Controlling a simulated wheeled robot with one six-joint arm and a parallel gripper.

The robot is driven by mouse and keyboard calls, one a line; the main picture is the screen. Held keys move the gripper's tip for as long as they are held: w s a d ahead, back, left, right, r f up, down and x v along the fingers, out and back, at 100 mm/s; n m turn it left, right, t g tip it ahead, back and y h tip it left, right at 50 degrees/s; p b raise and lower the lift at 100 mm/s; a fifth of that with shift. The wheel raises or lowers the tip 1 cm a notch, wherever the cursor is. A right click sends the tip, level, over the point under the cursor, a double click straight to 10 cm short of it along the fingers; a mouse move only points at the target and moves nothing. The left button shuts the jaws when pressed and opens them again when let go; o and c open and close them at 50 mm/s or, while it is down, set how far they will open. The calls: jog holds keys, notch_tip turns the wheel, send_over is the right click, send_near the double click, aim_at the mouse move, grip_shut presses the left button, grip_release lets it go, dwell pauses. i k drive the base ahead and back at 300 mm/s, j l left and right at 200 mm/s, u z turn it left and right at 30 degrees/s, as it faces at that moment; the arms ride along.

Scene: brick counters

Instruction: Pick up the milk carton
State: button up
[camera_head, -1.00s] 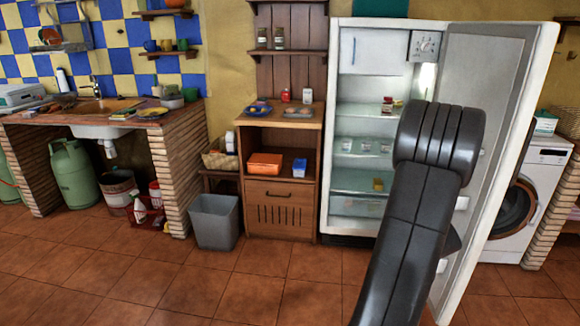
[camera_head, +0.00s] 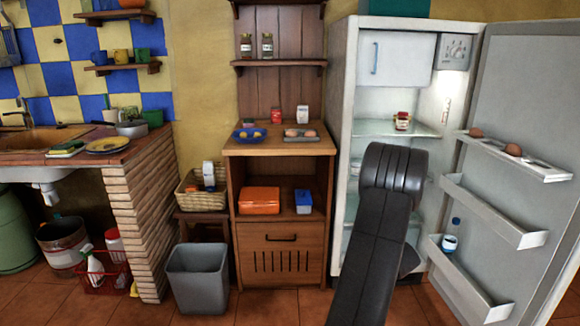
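A small white carton (camera_head: 209,174) stands in the wicker basket left of the wooden cabinet. Another small white box (camera_head: 303,114) stands on the cabinet top. I cannot read either label, so I cannot tell which is the milk carton. The open fridge (camera_head: 345,130) holds a small red-and-white item (camera_head: 402,120) on an upper shelf. My dark arm rises in front of the fridge and hides part of its lower shelves. My gripper is not in view.
The fridge door (camera_head: 530,100) stands wide open on the right, with eggs and a bottle (camera_head: 451,235) in its racks. The wooden cabinet (camera_head: 281,240), grey bin (camera_head: 197,280) and brick counter (camera_head: 140,220) line the wall. Some tiled floor shows in front.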

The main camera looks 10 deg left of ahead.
aim_at(209, 179)
jog(key=i+j, duration=0.15)
jog(key=j, duration=0.2)
jog(key=i+j, duration=0.15)
jog(key=j, duration=0.2)
jog(key=i+j, duration=0.15)
jog(key=j, duration=0.2)
jog(key=i+j, duration=0.15)
jog(key=j, duration=0.2)
jog(key=i+j, duration=0.1)
jog(key=j, duration=0.25)
jog(key=i+j, duration=0.15)
jog(key=j, duration=0.25)
jog(key=i+j, duration=0.15)
jog(key=j, duration=0.2)
jog(key=i+j, duration=0.1)
jog(key=j, duration=0.85)
jog(key=i+j+z, duration=0.1)
jog(key=j, duration=0.4)
jog(key=i+j, duration=0.15)
jog(key=i, duration=0.2)
jog(key=i+j, duration=0.2)
jog(key=i, duration=0.15)
